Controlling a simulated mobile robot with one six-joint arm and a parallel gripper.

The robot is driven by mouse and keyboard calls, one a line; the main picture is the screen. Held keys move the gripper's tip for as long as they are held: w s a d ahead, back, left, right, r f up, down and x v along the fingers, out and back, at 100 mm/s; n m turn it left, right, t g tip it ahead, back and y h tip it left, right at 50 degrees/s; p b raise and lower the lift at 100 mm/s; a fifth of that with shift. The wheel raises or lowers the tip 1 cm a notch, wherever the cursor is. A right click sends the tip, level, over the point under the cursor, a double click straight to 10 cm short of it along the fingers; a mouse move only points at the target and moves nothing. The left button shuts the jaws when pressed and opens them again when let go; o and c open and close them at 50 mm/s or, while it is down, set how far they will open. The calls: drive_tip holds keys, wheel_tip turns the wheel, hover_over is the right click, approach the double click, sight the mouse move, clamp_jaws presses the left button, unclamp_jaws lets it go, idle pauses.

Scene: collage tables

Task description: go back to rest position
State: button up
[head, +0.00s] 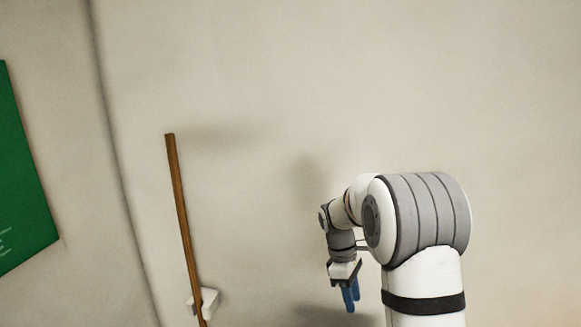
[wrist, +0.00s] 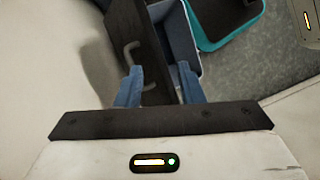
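My gripper (head: 351,296) hangs at the end of my bent white and grey arm, its blue fingers pointing down, in front of a bare pale wall in the head view. In the wrist view the two blue fingers of my gripper (wrist: 159,82) stand apart with nothing held between them.
A brown wooden pole (head: 182,220) with a white block (head: 208,301) stands left of my arm. A green board (head: 24,180) is at the far left. The wrist view shows a teal-rimmed dark container (wrist: 222,22) and grey floor (wrist: 245,70).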

drive_tip(key=s+r+m+t+y, duration=0.1)
drive_tip(key=s+r+m+t, duration=0.2)
drive_tip(key=s, duration=0.9)
drive_tip(key=s+r+m+t+y, duration=0.1)
drive_tip(key=s+r+m+t, duration=0.2)
drive_tip(key=s+r+m, duration=0.3)
drive_tip(key=s+m, duration=0.3)
drive_tip(key=s, duration=0.2)
drive_tip(key=shift+s+a+m+y, duration=0.2)
drive_tip(key=shift+s+m+y, duration=0.1)
drive_tip(key=shift+s, duration=0.05)
